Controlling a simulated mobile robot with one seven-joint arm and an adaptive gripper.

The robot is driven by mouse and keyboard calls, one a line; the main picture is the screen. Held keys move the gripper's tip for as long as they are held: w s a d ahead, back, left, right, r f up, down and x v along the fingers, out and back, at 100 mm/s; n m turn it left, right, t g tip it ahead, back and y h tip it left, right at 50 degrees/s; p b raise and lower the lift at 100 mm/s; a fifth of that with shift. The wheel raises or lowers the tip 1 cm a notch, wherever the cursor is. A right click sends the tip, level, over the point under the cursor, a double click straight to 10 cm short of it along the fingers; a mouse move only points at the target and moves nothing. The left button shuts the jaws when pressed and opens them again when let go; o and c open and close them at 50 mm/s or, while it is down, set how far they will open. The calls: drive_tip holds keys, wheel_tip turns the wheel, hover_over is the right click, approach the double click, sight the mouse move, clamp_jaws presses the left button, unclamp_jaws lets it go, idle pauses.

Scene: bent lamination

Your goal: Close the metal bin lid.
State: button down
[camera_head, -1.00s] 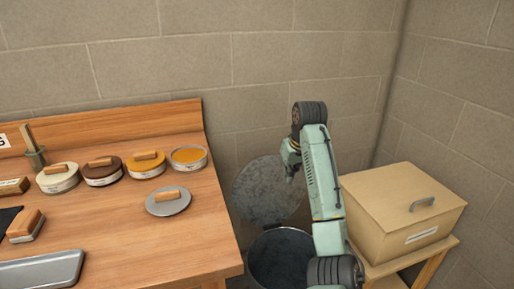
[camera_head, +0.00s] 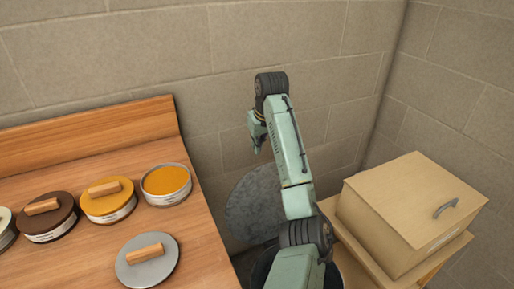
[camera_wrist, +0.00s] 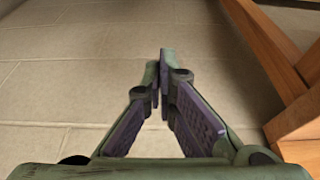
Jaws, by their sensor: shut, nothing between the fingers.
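The metal bin lid (camera_head: 250,205) is a grey round disc standing raised and open against the back wall, partly hidden by my arm. The bin (camera_head: 260,268) below it shows only as a dark strip of its opening at the bottom of the head view; my arm covers the rest. My gripper (camera_head: 257,147) is above the lid in the head view, apart from it as far as I can tell. In the wrist view my gripper (camera_wrist: 160,62) has its fingertips together with nothing between them, over a bare tiled floor. The lid and bin are out of the wrist view.
A wooden workbench (camera_head: 205,245) with round tins and a loose grey lid (camera_head: 147,260) is left of the bin. A tan box (camera_head: 405,210) on a wooden stand is close on the right. Block walls close the back. Wooden legs (camera_wrist: 285,70) edge the wrist view.

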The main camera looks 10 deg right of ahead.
wheel_tip(320, 180, down, 8)
drive_tip(key=s, duration=0.1)
drive_tip(key=shift+s+d+r+b, duration=0.15)
drive_tip(key=shift+s+r+b, duration=0.05)
drive_tip(key=shift+s+b, duration=0.1)
drive_tip(key=shift+f+b, duration=0.1)
drive_tip(key=shift+b, duration=0.2)
